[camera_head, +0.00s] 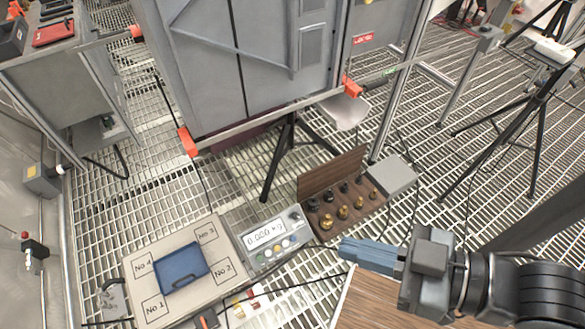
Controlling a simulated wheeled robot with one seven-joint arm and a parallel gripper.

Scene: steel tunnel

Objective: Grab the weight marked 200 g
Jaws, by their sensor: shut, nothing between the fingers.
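A wooden case (338,168) stands open near the middle of the view, with its lid raised at the back. Several weights stand in it in rows. Brass ones (343,211) are in the front row and darker ones (344,187) are behind. Their markings are too small to read, so I cannot tell which is 200 g. My gripper (343,248) comes in from the right with its blue fingers pointing left. It is shut and empty, in front of the case and apart from the weights in the picture.
A scale display (265,234) reads 0.000 kg, left of the case. The scale platform (215,291) has corners marked No 1 to No 4 and bears a blue tray (181,268). A grey box (392,176) is right of the case. A wooden surface (372,303) lies below my gripper.

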